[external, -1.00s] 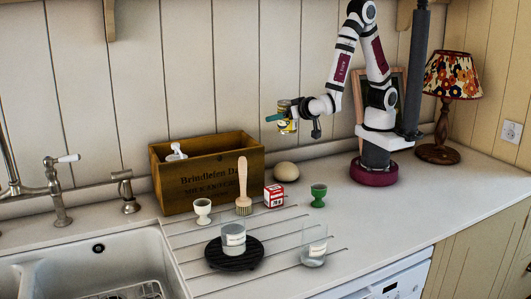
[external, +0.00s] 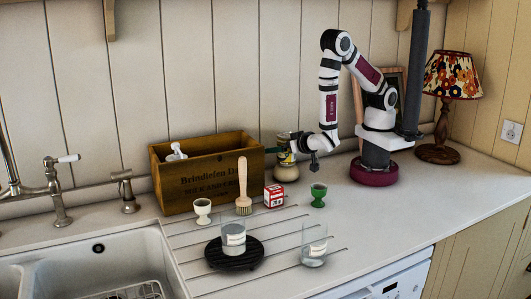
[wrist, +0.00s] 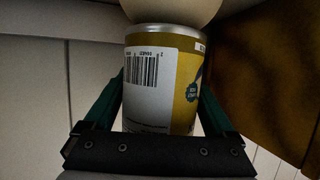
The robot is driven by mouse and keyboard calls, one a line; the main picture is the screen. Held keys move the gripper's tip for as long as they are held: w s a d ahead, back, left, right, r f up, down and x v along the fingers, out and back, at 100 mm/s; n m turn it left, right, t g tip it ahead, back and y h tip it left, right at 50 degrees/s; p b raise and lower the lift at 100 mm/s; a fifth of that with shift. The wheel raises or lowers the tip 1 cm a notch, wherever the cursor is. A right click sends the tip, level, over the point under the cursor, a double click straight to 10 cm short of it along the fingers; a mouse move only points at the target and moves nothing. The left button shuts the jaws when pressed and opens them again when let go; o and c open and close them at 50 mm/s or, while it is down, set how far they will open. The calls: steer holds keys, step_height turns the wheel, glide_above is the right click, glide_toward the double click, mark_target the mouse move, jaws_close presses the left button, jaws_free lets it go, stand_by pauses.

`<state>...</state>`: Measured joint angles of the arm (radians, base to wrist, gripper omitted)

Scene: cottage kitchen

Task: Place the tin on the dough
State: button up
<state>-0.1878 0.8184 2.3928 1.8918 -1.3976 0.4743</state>
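The tin (external: 283,144) is yellow and white, with a barcode label in the wrist view (wrist: 160,85). My gripper (external: 292,141) is shut on it, with a green finger along each side in the wrist view (wrist: 160,105). The dough (external: 286,159) is a pale, rounded lump on the worktop, just below the tin and partly hidden by it. In the wrist view the dough (wrist: 172,10) shows at the top edge, against the tin's rim. I cannot tell whether they touch or a slight gap is left.
A wooden crate (external: 212,182) stands close on the left. A red-and-white box (external: 274,196), a brush (external: 243,190) and a green egg cup (external: 318,195) stand in front. A patterned lamp (external: 452,80) is at the right.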

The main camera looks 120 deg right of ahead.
steer(key=shift+o, duration=0.3)
steer(key=shift+r, duration=0.25)
steer(key=v, duration=1.1)
steer(key=w+a+t+y, duration=0.3)
steer(key=w+a+y, duration=0.3)
steer(key=w, duration=0.2)
steer(key=a+r+n+t+y, duration=0.1)
steer(key=a+r+n+y, duration=0.45)
steer(key=a+y, duration=0.4)
steer(key=s+d+r+n+g, duration=0.2)
steer(key=s+d+g, duration=0.1)
steer(key=s, duration=0.8)
steer(key=s+d+r+n+g, duration=0.2)
steer(key=s+d+g, duration=0.1)
steer(key=s, duration=0.8)
steer(key=shift+d+g+h, duration=0.2)
steer(key=shift+g+h, duration=0.15)
steer(key=shift+g, duration=0.35)
